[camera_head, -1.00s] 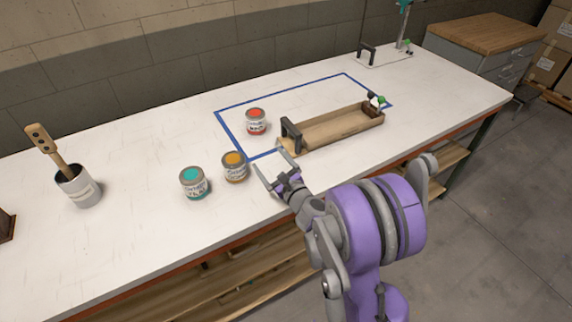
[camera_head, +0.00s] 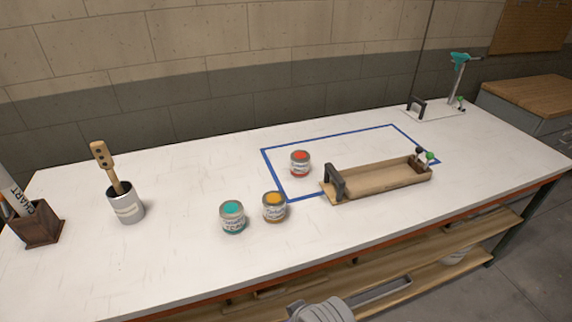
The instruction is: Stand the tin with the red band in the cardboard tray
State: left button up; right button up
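The tin with the red band (camera_head: 300,163) stands upright on the white bench, inside the blue tape outline. The cardboard tray (camera_head: 385,182) is a long, shallow brown tray to its right, with a black clamp at its left end and small dark and green knobs at its right end. It looks empty. An orange-topped tin (camera_head: 274,207) and a teal-topped tin (camera_head: 232,217) stand upright in front and to the left, outside the outline. Neither gripper is in view; only a grey part of my arm shows at the bottom edge.
A white pot (camera_head: 126,204) with a wooden-handled tool and a dark wooden holder (camera_head: 38,226) stand at the left. A teal-topped stand (camera_head: 457,78) is at the back right. The bench left of the tins and behind them is mostly clear.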

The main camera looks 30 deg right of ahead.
aim_at(352, 187)
jog(key=l+u, duration=0.5)
jog(key=u, duration=0.15)
jog(key=k+l+u, duration=0.15)
jog(key=u, duration=0.2)
jog(key=k+l+u, duration=0.1)
jog(key=l, duration=0.25)
jog(key=k+l+u, duration=0.1)
jog(key=k+l, duration=0.15)
jog(key=k+l+u, duration=0.15)
jog(key=l, duration=0.25)
